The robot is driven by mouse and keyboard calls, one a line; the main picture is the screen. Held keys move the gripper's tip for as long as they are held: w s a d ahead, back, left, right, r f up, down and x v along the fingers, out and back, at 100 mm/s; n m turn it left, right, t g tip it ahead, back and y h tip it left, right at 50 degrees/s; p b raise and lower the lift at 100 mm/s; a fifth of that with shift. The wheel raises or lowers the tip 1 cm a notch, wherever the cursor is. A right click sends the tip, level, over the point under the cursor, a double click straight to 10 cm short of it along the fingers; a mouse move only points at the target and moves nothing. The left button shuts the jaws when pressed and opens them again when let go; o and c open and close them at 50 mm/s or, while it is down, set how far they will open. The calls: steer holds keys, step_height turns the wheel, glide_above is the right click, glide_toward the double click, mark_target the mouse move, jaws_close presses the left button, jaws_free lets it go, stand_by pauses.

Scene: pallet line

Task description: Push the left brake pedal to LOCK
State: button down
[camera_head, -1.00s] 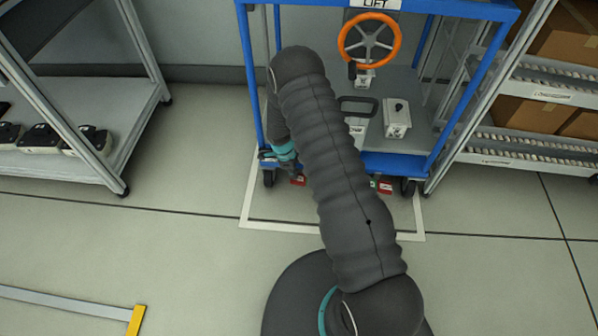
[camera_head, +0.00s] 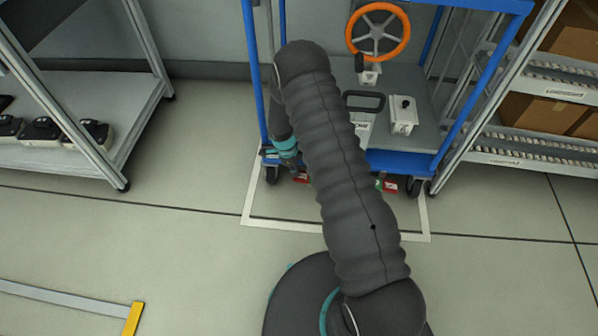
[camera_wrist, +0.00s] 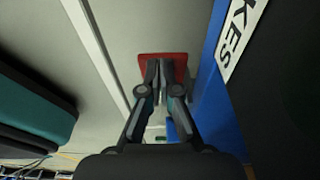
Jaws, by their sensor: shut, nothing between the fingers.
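The left brake pedal (camera_head: 302,178) is a small red plate low at the front left of the blue cart, beside its left front wheel. My gripper is just above it in the head view, partly hidden by its own wrist and arm. In the wrist view, my gripper (camera_wrist: 163,66) is shut and empty, with its fingertips over the red pedal plate (camera_wrist: 149,57). I cannot tell whether the tips touch the plate. The right pedal (camera_head: 391,186), also red with a green patch beside it, shows right of my arm.
The blue cart (camera_head: 405,162) carries an orange handwheel (camera_head: 406,38) and a white switch box (camera_head: 404,115). A white floor outline (camera_head: 243,205) surrounds its base. A shelf rack stands left and a carton rack right. A label (camera_wrist: 242,35) is close to my gripper's right. Floor left of the cart is free.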

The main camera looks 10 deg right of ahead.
steer(key=r, duration=0.4)
steer(key=shift+s+d+r+p, duration=0.15)
steer(key=shift+d+p, duration=0.15)
step_height(320, 180, up, 9)
steer(key=w+a, duration=0.1)
steer(key=a, duration=0.1)
steer(key=shift+a, duration=0.4)
